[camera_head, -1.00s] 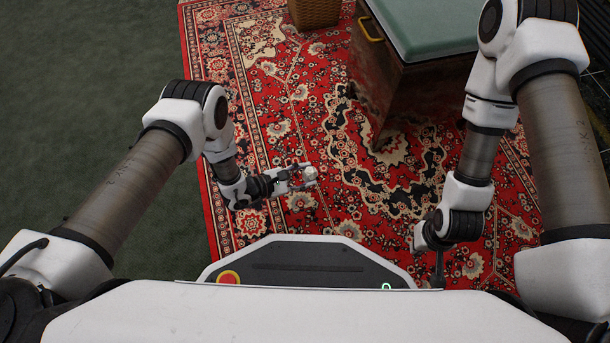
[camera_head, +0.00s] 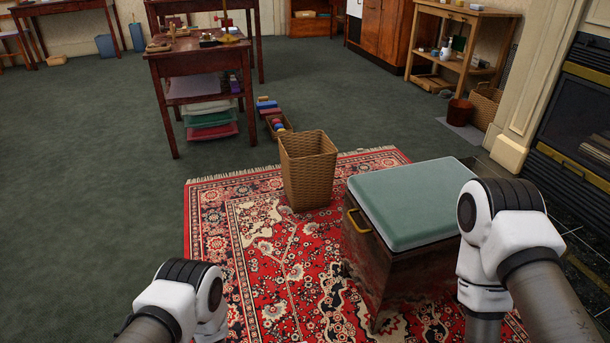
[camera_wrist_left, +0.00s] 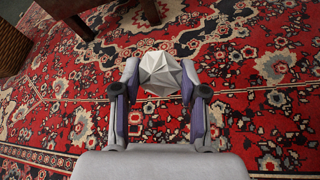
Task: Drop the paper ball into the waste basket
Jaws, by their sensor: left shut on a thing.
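The paper ball (camera_wrist_left: 163,75) is a white, faceted, crumpled ball in the left wrist view. My left gripper (camera_wrist_left: 161,84) is shut on it, with one finger on each side, above the red rug. The waste basket (camera_head: 307,172) is a tan woven wicker basket. It stands upright on the rug, in the middle of the head view, with its open top showing. In the head view my left arm shows at the bottom left, and its gripper is below the frame. My right arm shows at the right; its gripper is not in view.
A chest with a green cushioned top (camera_head: 410,200) stands right of the basket. The patterned red rug (camera_head: 250,270) is clear left of and before the basket. A fireplace is at the right.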

